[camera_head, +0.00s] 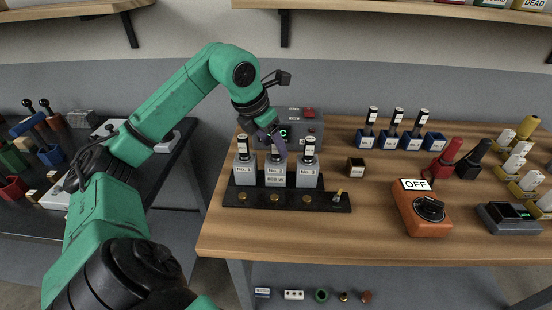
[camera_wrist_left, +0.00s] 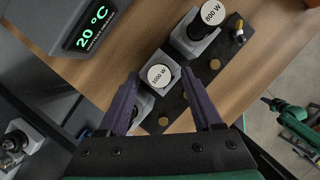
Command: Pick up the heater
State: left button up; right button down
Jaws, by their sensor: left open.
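Several heater-like black cylinders with white wattage caps stand in grey blocks on a black rack (camera_head: 316,203). In the left wrist view one cap reads 1000 W (camera_wrist_left: 159,76) and another reads 800 W (camera_wrist_left: 213,13). In the head view the left cylinder (camera_head: 243,147) and right cylinder (camera_head: 308,144) show, while my fingers partly hide the middle one. My left gripper (camera_head: 272,140) is open above the middle block (camera_head: 276,178). In the left wrist view its fingers (camera_wrist_left: 160,80) are on either side of the 1000 W cap. Contact cannot be told.
A display reading 20 °C (camera_wrist_left: 93,20) stands behind the rack. Blue holders (camera_head: 390,140) with capped cylinders are at the back right. An orange switch box (camera_head: 422,212) marked OFF and a grey scale-like device (camera_head: 510,218) are at right. The front table strip is clear.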

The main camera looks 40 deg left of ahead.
pick_arm(q)
jog(key=x, duration=0.2)
jog(key=shift+w+f, duration=0.2)
jog(key=shift+f, duration=0.1)
grip_shut()
jog(key=shift+r, duration=0.1)
